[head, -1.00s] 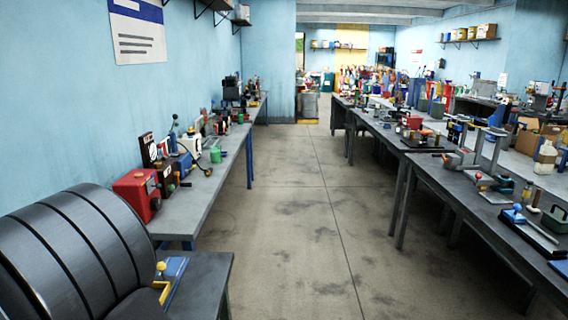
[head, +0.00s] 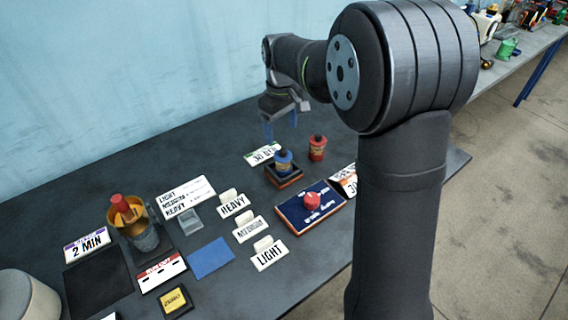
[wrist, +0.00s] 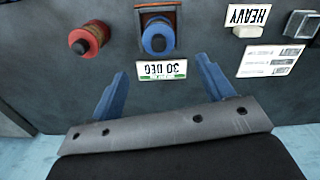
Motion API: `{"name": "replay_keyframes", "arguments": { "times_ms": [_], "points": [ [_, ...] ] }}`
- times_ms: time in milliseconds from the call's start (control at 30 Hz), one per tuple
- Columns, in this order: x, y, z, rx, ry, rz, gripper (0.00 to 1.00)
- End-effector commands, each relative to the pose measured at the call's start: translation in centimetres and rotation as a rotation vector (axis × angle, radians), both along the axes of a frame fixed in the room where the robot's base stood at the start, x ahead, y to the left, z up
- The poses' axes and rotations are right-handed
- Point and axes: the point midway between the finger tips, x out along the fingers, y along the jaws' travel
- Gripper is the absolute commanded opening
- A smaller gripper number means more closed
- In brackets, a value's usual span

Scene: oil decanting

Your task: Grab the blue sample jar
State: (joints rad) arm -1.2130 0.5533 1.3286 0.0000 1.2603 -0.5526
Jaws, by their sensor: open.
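The blue sample jar (head: 284,163) stands upright on a small dark orange-edged stand (head: 285,178) on the bench. In the wrist view the blue jar (wrist: 158,38) is at the top centre, beyond my fingertips. My gripper (head: 281,124) is over the bench, on the wall side of the jar. In the wrist view its two blue fingers are spread and empty (wrist: 162,69), with the jar apart from them.
A red jar (head: 317,148) stands close to the blue one. A "30 DEG" card (wrist: 162,69) lies between jar and gripper. HEAVY (head: 233,206), MEDIUM and LIGHT labels, a red-knobbed blue pad (head: 296,216) and a metal cup (head: 142,236) are nearby.

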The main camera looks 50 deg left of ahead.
Motion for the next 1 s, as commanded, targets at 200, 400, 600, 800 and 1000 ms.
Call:
{"name": "replay_keyframes", "arguments": {
  "times_ms": [200,400,600,800,1000],
  "points": [
    [0.0,-0.1,-4.7,-0.003,0.001,-0.001,0.74],
    [0.0,-0.1,-6.7,-0.001,0.000,-0.001,0.74],
    [0.1,-0.3,-8.5,-0.002,0.001,-0.002,0.74],
    [0.2,-0.5,-11.4,-0.001,0.001,-0.001,0.74],
    [0.2,-0.5,-12.1,0.000,-0.001,-0.002,0.74]
  ]
}}
